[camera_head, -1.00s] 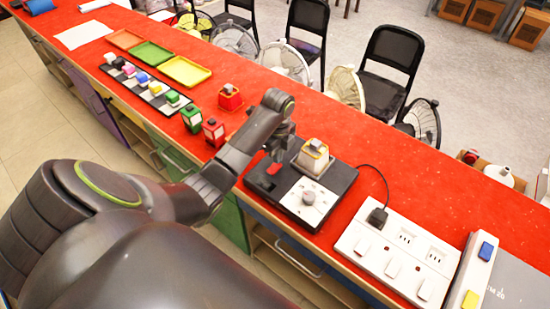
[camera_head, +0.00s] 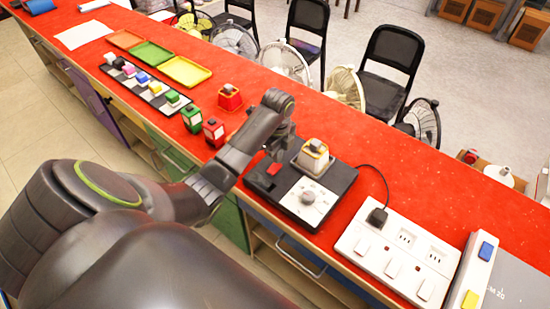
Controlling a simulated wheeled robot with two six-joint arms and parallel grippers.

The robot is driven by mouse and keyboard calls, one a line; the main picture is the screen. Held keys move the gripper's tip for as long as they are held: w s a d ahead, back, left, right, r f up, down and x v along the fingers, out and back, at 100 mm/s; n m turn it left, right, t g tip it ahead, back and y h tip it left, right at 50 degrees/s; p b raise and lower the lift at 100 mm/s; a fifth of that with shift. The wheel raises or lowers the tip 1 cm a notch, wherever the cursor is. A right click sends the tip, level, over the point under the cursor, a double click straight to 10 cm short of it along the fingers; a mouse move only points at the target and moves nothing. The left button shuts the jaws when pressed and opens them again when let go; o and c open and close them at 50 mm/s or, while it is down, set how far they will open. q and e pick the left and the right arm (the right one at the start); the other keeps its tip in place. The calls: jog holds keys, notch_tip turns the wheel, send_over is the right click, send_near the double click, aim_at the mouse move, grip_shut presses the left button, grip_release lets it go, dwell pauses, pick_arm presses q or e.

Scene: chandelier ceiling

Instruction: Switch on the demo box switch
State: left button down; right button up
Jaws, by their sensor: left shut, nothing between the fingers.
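The demo box (camera_head: 335,193) is a black box on the red counter, with a white panel and round grey knob (camera_head: 307,198) at its front. A red switch (camera_head: 273,169) sits on its left part. A white and yellow block (camera_head: 313,156) stands on its back part. My left gripper (camera_head: 275,155) points down at the red switch, its fingers shut and empty. Whether the fingertips touch the switch I cannot tell. My right gripper is not in view.
A white power strip (camera_head: 397,257) with a black plug (camera_head: 377,217) lies to the right. Small red and green blocks (camera_head: 213,132) stand to the left of the box. Colored trays (camera_head: 186,71) and a black rack lie farther left. Fans and chairs stand behind the counter.

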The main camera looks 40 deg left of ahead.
pick_arm(q)
jog(key=shift+f+b, duration=0.4)
jog(key=shift+f, duration=0.55)
dwell(0.5)
jog(key=shift+r, duration=0.1)
notch_tip(320, 180, up, 7)
jog(key=p, duration=0.8)
dwell(0.5)
